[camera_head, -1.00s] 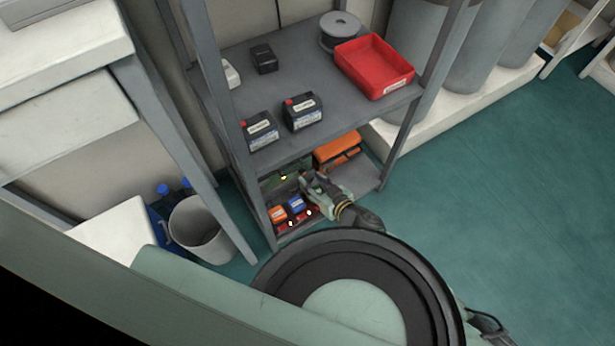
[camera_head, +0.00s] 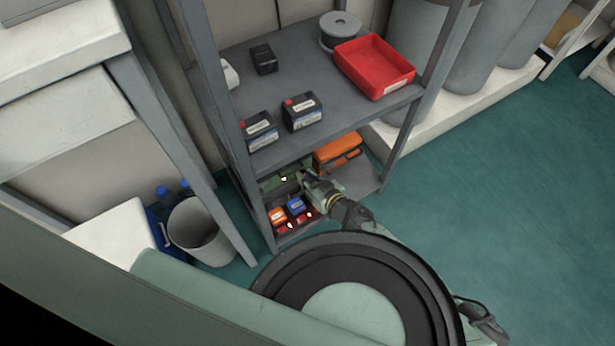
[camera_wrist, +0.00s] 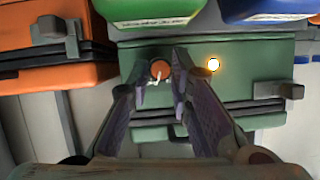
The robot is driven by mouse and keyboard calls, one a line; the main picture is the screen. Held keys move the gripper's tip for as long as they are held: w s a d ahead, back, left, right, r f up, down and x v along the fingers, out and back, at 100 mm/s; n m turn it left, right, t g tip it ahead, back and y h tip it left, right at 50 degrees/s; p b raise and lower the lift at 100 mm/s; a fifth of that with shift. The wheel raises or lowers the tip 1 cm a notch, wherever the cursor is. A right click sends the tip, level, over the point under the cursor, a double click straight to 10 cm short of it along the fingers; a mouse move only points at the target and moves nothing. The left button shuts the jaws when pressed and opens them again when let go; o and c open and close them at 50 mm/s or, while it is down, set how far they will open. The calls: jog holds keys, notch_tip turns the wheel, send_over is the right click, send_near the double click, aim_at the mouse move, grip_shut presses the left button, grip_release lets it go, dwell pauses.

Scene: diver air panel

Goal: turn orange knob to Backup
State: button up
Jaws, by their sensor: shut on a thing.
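The orange knob (camera_wrist: 160,69) shows in the wrist view on the face of a green case-like panel (camera_wrist: 250,60). A small pale mark or pointer runs down from the knob. My gripper (camera_wrist: 162,80) has one finger on each side of the knob and is shut on it. A lit yellowish lamp (camera_wrist: 213,65) sits to the right of the knob. In the head view my gripper (camera_head: 308,179) reaches into the lower shelf at the green panel (camera_head: 272,184), and hides the knob. The Backup label cannot be read.
An orange case (camera_head: 338,152) sits beside the panel, close to my gripper. The shelf board above (camera_head: 345,112) and the posts frame the space. A bin (camera_head: 202,232) stands left; the floor at right is clear.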

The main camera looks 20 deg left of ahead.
grip_shut()
jog(key=m+g+y+p, duration=0.1)
jog(key=m+p, duration=0.1)
jog(key=shift+w+f+m, duration=0.1)
jog(key=shift+m, duration=0.2)
jog(key=shift+d+m+g+y, duration=0.1)
jog(key=shift+m+g+y, duration=0.4)
jog(key=shift+m, duration=0.1)
dwell(0.4)
jog(key=o, duration=0.6)
grip_release()
jog(key=shift+o, duration=0.2)
